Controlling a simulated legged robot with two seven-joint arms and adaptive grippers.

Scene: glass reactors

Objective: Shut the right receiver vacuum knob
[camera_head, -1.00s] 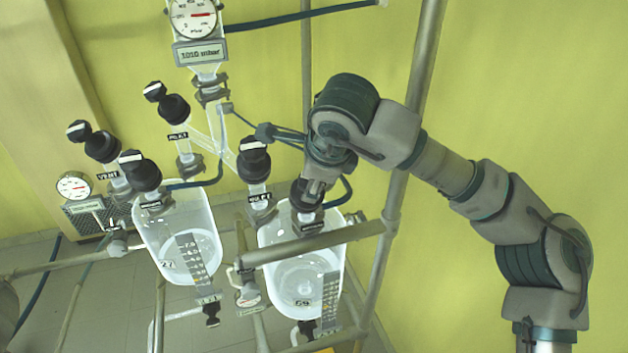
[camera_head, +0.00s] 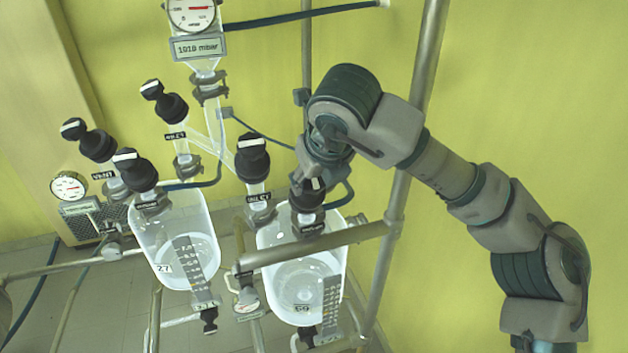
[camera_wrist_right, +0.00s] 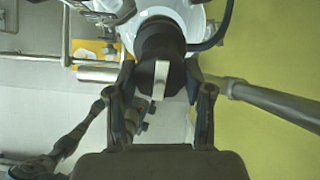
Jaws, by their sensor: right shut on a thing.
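The right receiver vacuum knob (camera_head: 308,193) is a black cap with a white pointer bar, on the neck of the right glass receiver (camera_head: 310,275). My right gripper (camera_head: 318,172) comes down onto the knob from above and hides part of it in the head view. In the right wrist view, the knob (camera_wrist_right: 152,82) sits between the two fingers of the right gripper (camera_wrist_right: 165,100), its white bar running nearly up and down the picture. The gripper is shut on the knob. My left gripper is not in view.
Another black knob (camera_head: 252,158) stands close left of my gripper. The left receiver (camera_head: 178,240) has its own knob (camera_head: 134,170). A metal rail (camera_head: 315,243) crosses in front of the right receiver, and an upright pole (camera_head: 398,190) stands just right. Wall space farther right is clear.

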